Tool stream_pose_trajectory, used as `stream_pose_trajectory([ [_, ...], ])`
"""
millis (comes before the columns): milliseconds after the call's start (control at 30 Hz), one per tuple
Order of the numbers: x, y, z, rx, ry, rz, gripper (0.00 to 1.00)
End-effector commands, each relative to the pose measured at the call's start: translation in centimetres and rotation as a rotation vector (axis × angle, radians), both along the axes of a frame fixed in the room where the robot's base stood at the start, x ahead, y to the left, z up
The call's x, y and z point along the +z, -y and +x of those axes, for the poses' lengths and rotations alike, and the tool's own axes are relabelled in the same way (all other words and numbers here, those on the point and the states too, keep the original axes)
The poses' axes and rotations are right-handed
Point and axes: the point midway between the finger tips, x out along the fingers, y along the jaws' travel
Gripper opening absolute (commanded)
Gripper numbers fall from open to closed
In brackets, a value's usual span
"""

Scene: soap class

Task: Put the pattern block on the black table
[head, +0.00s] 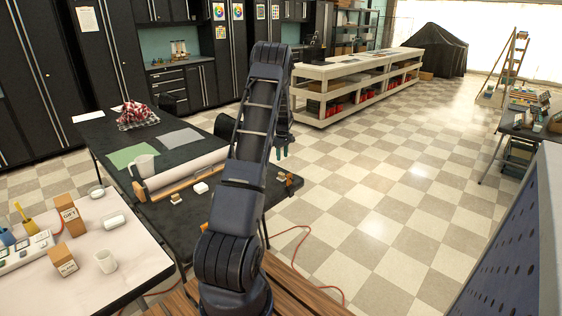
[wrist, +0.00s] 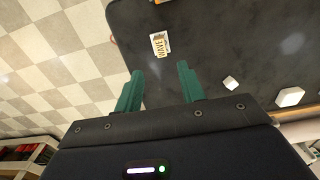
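A small tan and white block lettered WAVE, which looks like the pattern block (wrist: 160,44), lies on the black table (wrist: 205,40) near its edge in the wrist view. It seems to be the small tan piece at the table's right end in the head view (head: 290,181). My gripper (wrist: 160,70) is open and empty, its two green fingers apart. The block is beyond the fingertips, in line with the gap between them, not touched. In the head view my gripper (head: 282,153) hangs at the table's right end, partly behind my arm.
Two white pieces (wrist: 230,82) (wrist: 290,97) lie to the right on the black table. A long white roll (head: 190,172), a green sheet (head: 126,156) and a grey sheet (head: 180,138) are farther left. A white table (head: 40,285) with boxes stands in front. Checkered floor lies to the right.

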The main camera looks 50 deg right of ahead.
Motion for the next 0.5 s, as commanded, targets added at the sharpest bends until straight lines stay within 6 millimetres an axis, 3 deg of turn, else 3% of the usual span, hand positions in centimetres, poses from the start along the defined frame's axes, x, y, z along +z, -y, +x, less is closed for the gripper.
stream_pose_trajectory([
  [267, 0.9, -0.4, 0.3, 0.002, 0.001, -0.002, 0.39],
  [367, 2.6, -1.8, 1.4, 0.007, 0.004, -0.012, 0.39],
  [500, 6.8, -5.9, 3.6, 0.012, 0.013, -0.034, 0.39],
])
